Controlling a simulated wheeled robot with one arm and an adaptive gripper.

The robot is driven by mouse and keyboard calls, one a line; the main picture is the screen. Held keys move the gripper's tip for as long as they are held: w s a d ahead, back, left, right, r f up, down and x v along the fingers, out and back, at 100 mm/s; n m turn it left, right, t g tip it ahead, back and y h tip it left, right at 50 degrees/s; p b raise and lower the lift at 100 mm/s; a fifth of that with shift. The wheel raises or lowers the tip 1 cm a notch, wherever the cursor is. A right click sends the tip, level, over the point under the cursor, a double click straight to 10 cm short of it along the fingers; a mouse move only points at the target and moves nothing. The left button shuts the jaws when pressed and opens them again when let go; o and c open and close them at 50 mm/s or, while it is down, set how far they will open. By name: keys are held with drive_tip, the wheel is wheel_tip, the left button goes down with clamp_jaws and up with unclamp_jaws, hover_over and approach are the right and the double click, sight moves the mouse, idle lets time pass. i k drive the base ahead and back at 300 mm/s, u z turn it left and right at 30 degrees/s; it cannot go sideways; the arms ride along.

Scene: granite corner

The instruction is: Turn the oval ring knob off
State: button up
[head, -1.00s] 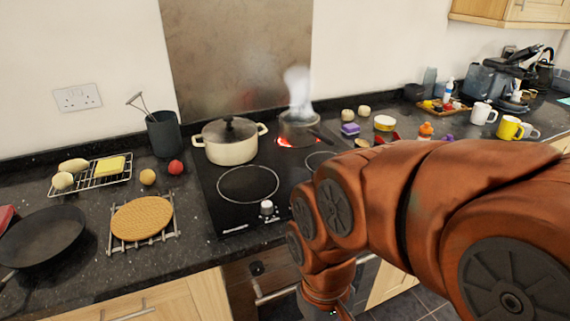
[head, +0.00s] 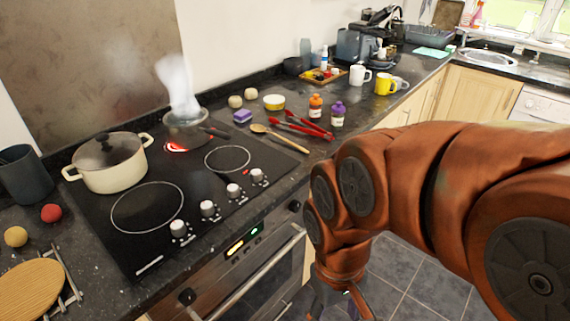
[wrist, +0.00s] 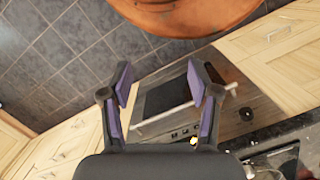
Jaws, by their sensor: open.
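The black hob (head: 100,216) has a row of several silver knobs along its front right side: a front-left knob (head: 178,229), two middle knobs (head: 207,208) (head: 233,190) and a right-end knob (head: 256,175). I cannot tell from their look which one serves the oval ring. A ring (head: 174,148) glows red under a steaming saucepan (head: 186,119) at the back. My gripper (wrist: 160,84) is open and empty in the wrist view, hanging in front of the oven and well below the knobs. In the head view it is mostly cut off at the bottom edge.
A cream pot (head: 112,170) stands at the hob's back left. A wooden spoon (head: 280,138), red tongs (head: 305,126) and bottles (head: 315,106) lie or stand to the right. The oven handle (head: 262,268) juts out below. The floor (head: 400,275) in front is clear.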

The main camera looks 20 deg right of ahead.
sight(255, 173)
drive_tip(key=k, duration=0.5)
drive_tip(key=z, duration=0.95)
drive_tip(key=i, duration=0.75)
drive_tip(key=u, duration=2.05)
